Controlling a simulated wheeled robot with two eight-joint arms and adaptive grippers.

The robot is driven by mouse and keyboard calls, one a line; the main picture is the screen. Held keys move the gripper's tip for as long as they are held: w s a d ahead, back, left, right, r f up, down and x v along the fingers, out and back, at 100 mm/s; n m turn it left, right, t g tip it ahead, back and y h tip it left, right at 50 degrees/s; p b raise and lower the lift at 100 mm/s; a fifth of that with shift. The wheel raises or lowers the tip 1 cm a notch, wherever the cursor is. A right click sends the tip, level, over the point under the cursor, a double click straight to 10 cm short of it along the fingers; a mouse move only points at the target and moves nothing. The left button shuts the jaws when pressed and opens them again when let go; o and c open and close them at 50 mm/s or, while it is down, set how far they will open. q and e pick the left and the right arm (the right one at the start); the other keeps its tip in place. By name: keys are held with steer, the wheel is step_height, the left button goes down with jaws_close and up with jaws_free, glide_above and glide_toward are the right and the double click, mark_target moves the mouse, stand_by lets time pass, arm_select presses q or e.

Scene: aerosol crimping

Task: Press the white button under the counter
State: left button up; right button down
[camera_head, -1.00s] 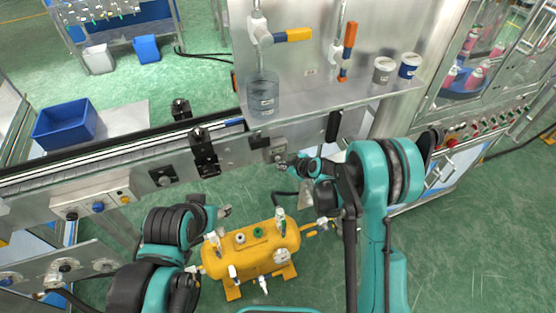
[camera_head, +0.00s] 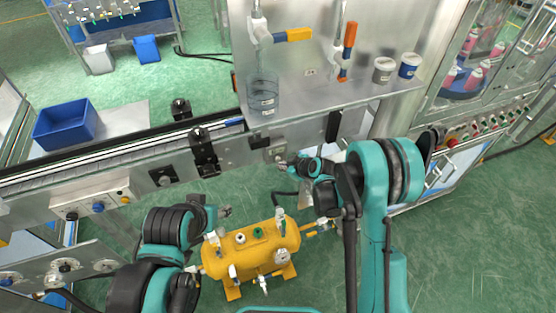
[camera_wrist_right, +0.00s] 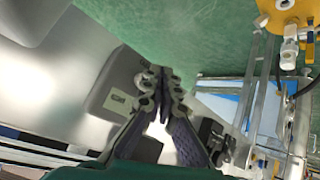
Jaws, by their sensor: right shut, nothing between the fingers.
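A small grey box (camera_head: 275,154) is fixed to the rail under the counter, below the shelf. In the right wrist view the grey housing (camera_wrist_right: 115,98) with a small label lies just left of the fingers. I cannot make out the white button clearly; the fingertips cover part of that area. My right gripper (camera_head: 285,162) is at the box, and I cannot tell if it touches. In the right wrist view its fingers (camera_wrist_right: 163,76) are together, with nothing between them. My left gripper (camera_head: 224,211) hangs low at the left, beside the yellow tank, its fingers too small to read.
A yellow tank (camera_head: 250,250) with valves stands on the floor below. The steel shelf (camera_head: 330,98) above holds a clear beaker (camera_head: 263,92) and two cups. A control panel with blue and yellow buttons (camera_head: 98,207) is at the left. Open green floor lies at the right.

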steer(key=shift+w, duration=0.1)
steer(key=shift+w+a, duration=0.15)
steer(key=shift+w, duration=0.1)
steer(key=shift+w+a+b, duration=0.2)
steer(key=shift+w+b, duration=0.15)
steer(key=shift+w, duration=0.1)
stand_by(0.8)
stand_by(0.3)
steer(key=shift+s+d+b, duration=0.35)
steer(key=shift+s+d, duration=0.05)
steer(key=shift+s, duration=0.4)
steer(key=shift+s+d+b, duration=0.25)
steer(key=shift+s+d, duration=0.05)
steer(key=shift+s, duration=0.45)
steer(key=shift+s+d+b, duration=0.2)
steer(key=shift+s+d, duration=0.1)
steer(key=shift+s, duration=0.5)
steer(key=shift+s+d+b, duration=0.25)
steer(key=shift+s+d, duration=0.05)
steer(key=shift+s, duration=0.45)
